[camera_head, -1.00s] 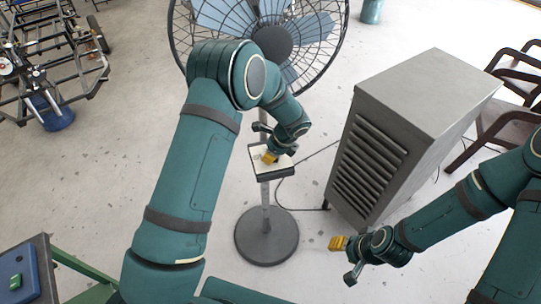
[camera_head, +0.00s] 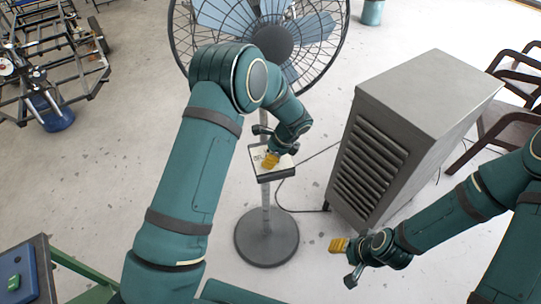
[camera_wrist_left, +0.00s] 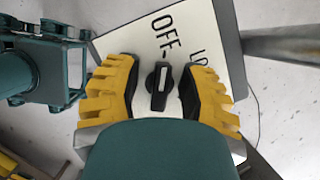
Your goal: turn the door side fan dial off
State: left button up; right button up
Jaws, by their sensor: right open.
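The pedestal fan (camera_head: 268,45) carries a white-faced control box (camera_head: 258,160) on its pole. In the left wrist view, the panel (camera_wrist_left: 215,20) shows "OFF" lettering and a black dial (camera_wrist_left: 159,92) with a white mark. My left gripper (camera_head: 270,160) is at the box. In the left wrist view, its yellow fingers (camera_wrist_left: 160,78) stand on either side of the dial, with a gap on each side; it is open. My right gripper (camera_head: 344,262) is open and empty, low in front of the grey cabinet.
A grey louvred cabinet (camera_head: 425,95) stands right of the fan. A dark cable runs along the floor between them. The fan's round base (camera_head: 267,240) is below. Brown chairs (camera_head: 500,125) are at the right and a metal frame (camera_head: 60,50) at the left.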

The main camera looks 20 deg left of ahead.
pick_arm(q)
jog(key=shift+r, duration=0.15)
jog(key=v, duration=0.5)
jog(key=shift+w, duration=0.1)
jog(key=d, duration=1.2)
jog(key=shift+w, duration=0.15)
